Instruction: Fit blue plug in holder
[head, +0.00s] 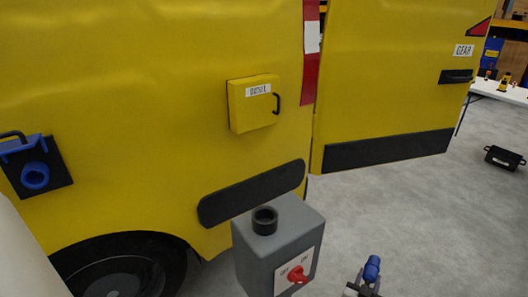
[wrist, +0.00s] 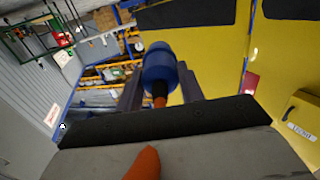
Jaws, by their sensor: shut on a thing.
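The blue plug (head: 371,269) stands up out of my gripper (head: 362,287) at the bottom edge of the head view. In the wrist view the blue plug (wrist: 160,66) sits between the two dark fingers of my gripper (wrist: 160,88), which is shut on it, with an orange cable (wrist: 143,163) behind. A round, open black holder (head: 265,219) stands on top of a grey box (head: 258,257) with a red switch. The plug is to the right of the grey box and apart from it. The holder looks empty; its inside is dark.
A yellow vehicle (head: 150,90) fills the back. A blue socket with a raised lid (head: 35,176) is on its left side. A small yellow box marked outlet (head: 252,105) is shut. Grey floor is clear on the right, up to a black case (head: 504,158) and a white table (head: 500,92).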

